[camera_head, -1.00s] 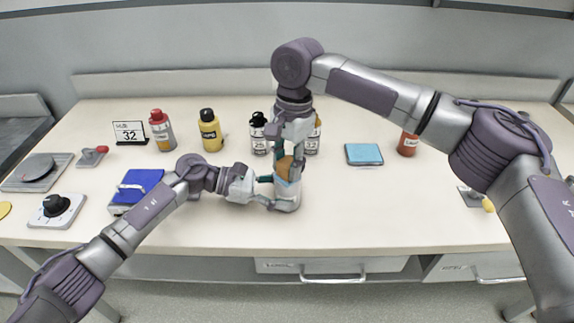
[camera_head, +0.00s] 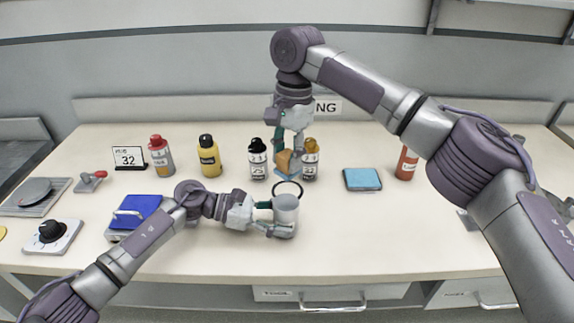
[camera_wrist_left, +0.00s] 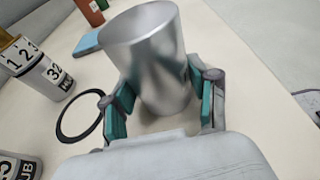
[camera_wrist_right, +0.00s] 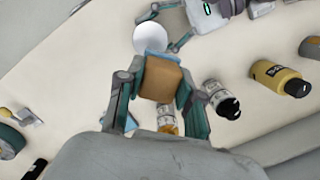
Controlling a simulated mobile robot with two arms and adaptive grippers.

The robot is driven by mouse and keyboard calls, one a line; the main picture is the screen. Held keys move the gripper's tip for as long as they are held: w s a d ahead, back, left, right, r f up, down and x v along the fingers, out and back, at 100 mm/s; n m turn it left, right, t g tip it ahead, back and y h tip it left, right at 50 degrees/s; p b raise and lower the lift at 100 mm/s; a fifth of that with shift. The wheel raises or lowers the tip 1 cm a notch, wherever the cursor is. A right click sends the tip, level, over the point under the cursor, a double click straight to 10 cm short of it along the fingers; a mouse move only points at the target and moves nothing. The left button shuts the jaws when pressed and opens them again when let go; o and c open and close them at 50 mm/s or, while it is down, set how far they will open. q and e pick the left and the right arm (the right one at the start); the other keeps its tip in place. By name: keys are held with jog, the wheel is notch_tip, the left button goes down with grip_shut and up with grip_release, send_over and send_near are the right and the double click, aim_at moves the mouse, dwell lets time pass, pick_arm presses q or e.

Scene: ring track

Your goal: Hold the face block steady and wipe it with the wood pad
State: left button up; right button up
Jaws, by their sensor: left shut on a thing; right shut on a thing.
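The face block appears to be the silver metal cylinder (camera_head: 286,206), upright on the table. My left gripper (camera_head: 270,214) is shut on its sides, and the left wrist view shows the cylinder (camera_wrist_left: 150,60) between the teal finger pads. The wood pad (camera_head: 284,162) is a tan block with a blue layer on its lower side. My right gripper (camera_head: 290,158) is shut on it and holds it pointing down, above and behind the cylinder, apart from it. In the right wrist view the pad (camera_wrist_right: 160,80) sits between the fingers, with the cylinder's round top (camera_wrist_right: 151,37) beyond.
A black ring (camera_wrist_left: 72,122) lies beside the cylinder. Behind stand a white bottle (camera_head: 257,160), an amber-capped bottle (camera_head: 310,160), a yellow bottle (camera_head: 209,157) and a red-capped bottle (camera_head: 160,157).

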jog(key=shift+r, duration=1.2)
pick_arm(q)
jog(key=o, duration=0.9)
jog(key=v, duration=1.2)
